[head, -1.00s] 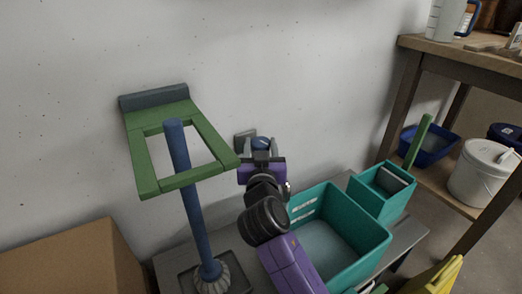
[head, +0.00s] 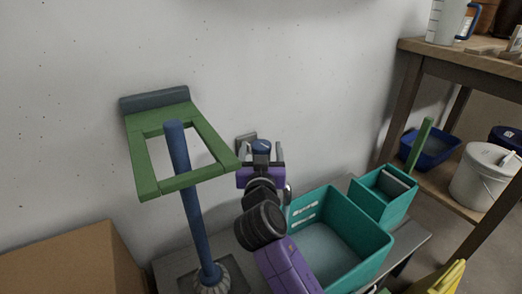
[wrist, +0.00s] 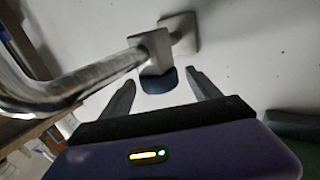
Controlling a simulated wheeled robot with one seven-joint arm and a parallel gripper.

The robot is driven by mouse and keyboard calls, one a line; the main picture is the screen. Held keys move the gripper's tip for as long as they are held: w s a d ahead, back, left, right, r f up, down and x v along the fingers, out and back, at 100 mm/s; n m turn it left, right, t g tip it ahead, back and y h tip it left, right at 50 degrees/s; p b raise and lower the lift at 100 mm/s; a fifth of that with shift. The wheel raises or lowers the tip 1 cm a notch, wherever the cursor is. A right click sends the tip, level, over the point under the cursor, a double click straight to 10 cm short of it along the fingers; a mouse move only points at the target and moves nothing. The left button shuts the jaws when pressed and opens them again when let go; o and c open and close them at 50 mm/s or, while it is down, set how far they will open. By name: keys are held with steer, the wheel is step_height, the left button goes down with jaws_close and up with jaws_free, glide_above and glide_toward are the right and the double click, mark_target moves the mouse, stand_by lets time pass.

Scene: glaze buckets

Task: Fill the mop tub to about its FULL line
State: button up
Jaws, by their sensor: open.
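The teal mop tub (head: 352,225) stands on a low grey platform in the head view, with white marks on its inner left wall. A paler grey-blue area lies low inside; I cannot tell whether it is water. A tap with a blue knob (head: 261,145) is on the wall behind the tub's left. In the wrist view, the blue knob (wrist: 158,80) sits on a square metal body beside a bent chrome spout (wrist: 70,88). My gripper (head: 261,153) is open, its fingers on either side of the knob with gaps visible. The spout's outlet is hidden.
A smaller teal box (head: 382,198) with a green handle adjoins the tub. A green frame (head: 165,188) and blue post (head: 192,210) stand left of my arm. A cardboard box (head: 60,265) is at lower left, a wooden shelf (head: 425,48) at right.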

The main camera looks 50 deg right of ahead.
steer(key=p+v, duration=0.1)
steer(key=v, duration=0.7)
steer(key=shift+p, duration=0.4)
stand_by(6.8)
